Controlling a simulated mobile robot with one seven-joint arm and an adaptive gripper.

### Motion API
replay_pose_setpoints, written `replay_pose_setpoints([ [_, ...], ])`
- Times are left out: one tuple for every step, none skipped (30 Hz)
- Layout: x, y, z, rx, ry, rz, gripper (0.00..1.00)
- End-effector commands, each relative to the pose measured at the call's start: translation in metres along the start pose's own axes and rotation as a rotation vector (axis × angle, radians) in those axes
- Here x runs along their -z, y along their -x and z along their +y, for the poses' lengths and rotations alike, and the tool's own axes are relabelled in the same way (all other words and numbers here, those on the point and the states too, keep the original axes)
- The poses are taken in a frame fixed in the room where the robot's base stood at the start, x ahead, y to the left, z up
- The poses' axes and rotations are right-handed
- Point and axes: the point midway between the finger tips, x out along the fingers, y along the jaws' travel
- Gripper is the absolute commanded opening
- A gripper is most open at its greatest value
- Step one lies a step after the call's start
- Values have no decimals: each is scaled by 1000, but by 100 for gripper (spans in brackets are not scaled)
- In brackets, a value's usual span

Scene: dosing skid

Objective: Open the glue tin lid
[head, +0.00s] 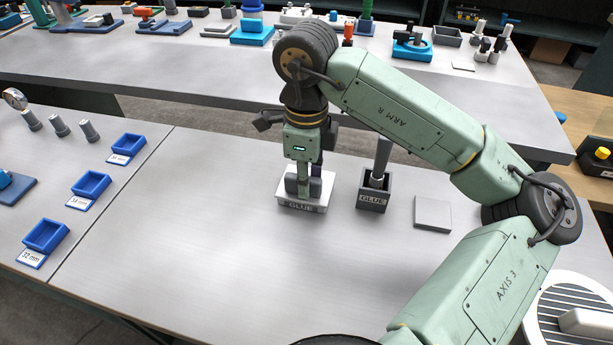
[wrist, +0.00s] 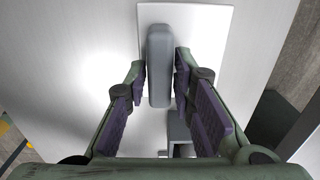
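My gripper (head: 303,186) points down over the tin. In the wrist view my gripper (wrist: 160,82) has one finger on each side of the handle, with narrow gaps showing, so it looks open around it.
A dark grey holder (head: 373,199), also marked GLUE, stands right of the tin with an upright grey handled tool (head: 381,158) in it. A flat grey square plate (head: 433,213) lies farther right. Blue trays (head: 92,184) stand at left. The bench in front is clear.

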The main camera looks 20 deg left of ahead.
Motion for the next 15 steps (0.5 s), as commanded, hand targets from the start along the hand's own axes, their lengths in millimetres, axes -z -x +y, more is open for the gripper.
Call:
replay_pose_setpoints([
  [0,0,0,0,0,0,18],
  [0,0,0,0,0,0,16],
  [0,0,0,0,0,0,13],
  [0,0,0,0,0,0,11],
  [0,0,0,0,0,0,9],
  [0,0,0,0,0,0,6],
  [0,0,0,0,0,0,4],
  [0,0,0,0,0,0,2],
  [0,0,0,0,0,0,0],
  [0,0,0,0,0,0,0],
  [0,0,0,0,0,0,0],
  [0,0,0,0,0,0,0],
  [0,0,0,0,0,0,0],
  [0,0,0,0,0,0,0],
  [0,0,0,0,0,0,0],
])
